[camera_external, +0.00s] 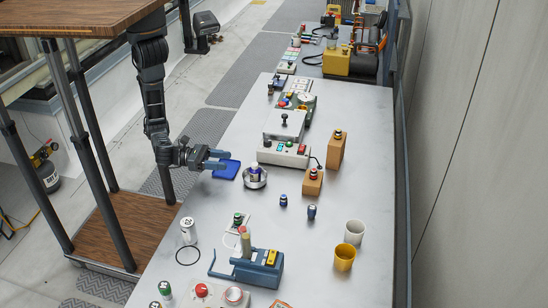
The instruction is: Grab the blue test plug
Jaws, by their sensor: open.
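Two small dark-blue plug-like pieces stand on the grey bench top (340,125): one, a blue plug (283,200), is near the middle, and another blue piece (311,211) stands a little to its right. A further white and blue piece sits in a round metal dish (256,182). I cannot tell from this view which is the test plug. My gripper (222,160) is open and empty at the bench's left side, its fingers pointing right toward the dish. It appears over or beside a flat blue pad (230,172), apart from both blue pieces.
A control box (284,155) with buttons stands behind the dish. Orange blocks (312,183) stand to the right. A white cup (354,231) and yellow cup (344,258) stand front right. A blue fixture (262,272) and white cylinder (188,230) are in front.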

